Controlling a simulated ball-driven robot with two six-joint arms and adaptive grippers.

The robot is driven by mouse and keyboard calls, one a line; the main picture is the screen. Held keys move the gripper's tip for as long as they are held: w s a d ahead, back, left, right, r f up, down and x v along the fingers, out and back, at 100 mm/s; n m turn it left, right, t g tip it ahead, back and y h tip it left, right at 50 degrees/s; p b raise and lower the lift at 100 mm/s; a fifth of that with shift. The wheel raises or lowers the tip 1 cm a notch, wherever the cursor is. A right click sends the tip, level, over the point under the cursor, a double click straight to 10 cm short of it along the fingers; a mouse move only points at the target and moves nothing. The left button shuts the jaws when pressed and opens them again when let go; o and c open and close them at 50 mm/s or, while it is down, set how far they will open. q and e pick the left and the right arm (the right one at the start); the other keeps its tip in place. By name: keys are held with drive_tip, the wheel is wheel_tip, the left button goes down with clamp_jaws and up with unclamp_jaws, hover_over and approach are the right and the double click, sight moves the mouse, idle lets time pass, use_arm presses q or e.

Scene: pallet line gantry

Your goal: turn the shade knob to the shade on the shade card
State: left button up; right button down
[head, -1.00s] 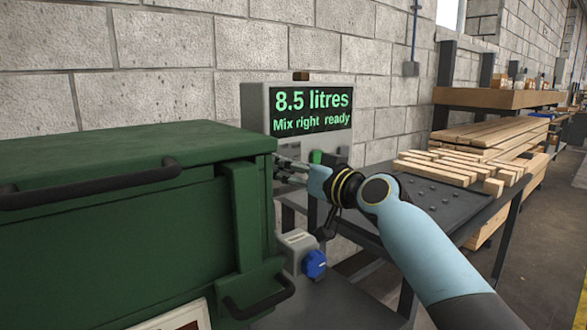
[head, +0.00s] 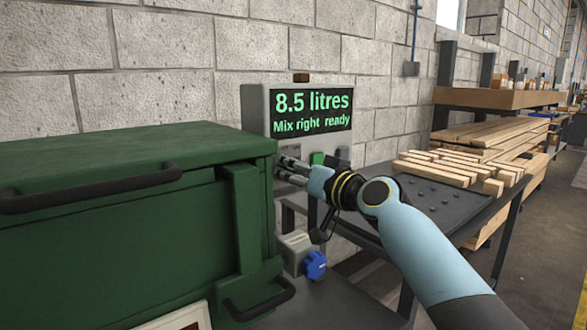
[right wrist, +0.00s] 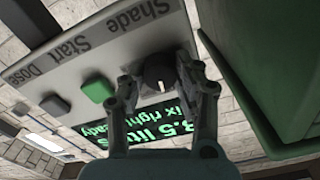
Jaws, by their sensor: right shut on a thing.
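The shade knob (right wrist: 158,76) is dark, with a pale mark on its rim, and sits under the upside-down word "Shade" on a grey panel (right wrist: 95,55) in the right wrist view. My right gripper (right wrist: 160,80) has one finger on each side of the knob and is shut on it. In the head view, my right gripper (head: 288,170) reaches the panel beside the green box, and the knob is hidden there. The panel's screen (head: 311,109) reads "8.5 litres" and "Mix right ready". I cannot make out a shade card. My left gripper is not in view.
A large green box (head: 110,230) with black handles stands close left of my right gripper. A green button (right wrist: 97,89) and a dark button (right wrist: 55,106) lie beside the knob. A blue knob (head: 315,265) sits below. A timber stack (head: 480,150) is at right.

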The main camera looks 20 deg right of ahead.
drive_tip(key=m+p, duration=0.1)
drive_tip(key=m, duration=0.5)
drive_tip(key=shift+p, duration=0.35)
idle(0.4)
drive_tip(key=c, duration=0.9)
unclamp_jaws()
drive_tip(key=shift+c, duration=0.2)
drive_tip(key=shift+d, duration=0.1)
drive_tip(key=v, duration=1.2)
